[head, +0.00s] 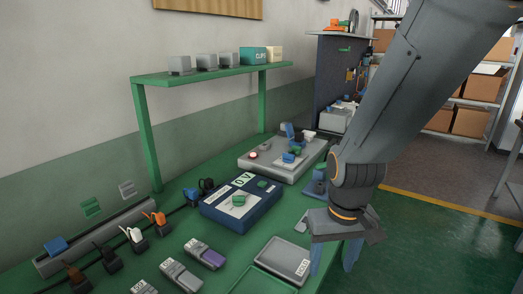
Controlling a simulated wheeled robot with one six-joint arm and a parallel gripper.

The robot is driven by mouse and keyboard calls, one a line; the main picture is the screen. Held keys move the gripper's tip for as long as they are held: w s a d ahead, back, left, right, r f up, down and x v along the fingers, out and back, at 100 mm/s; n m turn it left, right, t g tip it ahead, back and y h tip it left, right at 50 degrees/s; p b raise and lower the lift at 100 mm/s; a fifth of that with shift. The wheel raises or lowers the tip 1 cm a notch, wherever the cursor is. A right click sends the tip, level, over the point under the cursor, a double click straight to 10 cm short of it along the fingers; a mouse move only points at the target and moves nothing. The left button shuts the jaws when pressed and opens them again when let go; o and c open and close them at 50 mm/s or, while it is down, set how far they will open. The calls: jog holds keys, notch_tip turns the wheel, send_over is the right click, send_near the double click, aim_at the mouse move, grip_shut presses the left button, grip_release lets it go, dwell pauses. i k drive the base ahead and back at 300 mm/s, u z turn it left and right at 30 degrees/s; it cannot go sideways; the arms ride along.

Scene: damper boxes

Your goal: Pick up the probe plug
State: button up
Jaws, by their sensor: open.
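My gripper (333,260) hangs at the right edge of the green bench, fingers pointing down and spread apart, with nothing seen between them. I cannot tell for certain which thing is the probe plug. Several small plug-like pieces stand in dark holders at the left: a brown one (73,274), a white one (133,235), an orange one (156,218) and dark blue ones (198,189). All are well left of my gripper. A blue box (228,223) with a pale top panel and a green knob (240,200) sits mid-bench.
A grey panel unit (257,169) stands behind the blue box. Grey handheld devices (178,274) lie at the front. A grey scale-like tray (285,260) lies just left of my gripper. A green shelf (217,75) holds small boxes above the bench's back edge.

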aim_at(193, 193)
jog(key=z, duration=0.5)
jog(key=k, duration=0.6)
jog(key=z, duration=0.7)
jog(key=i, duration=0.7)
jog(key=u, duration=0.9)
jog(key=i, duration=0.75)
jog(key=u, duration=0.8)
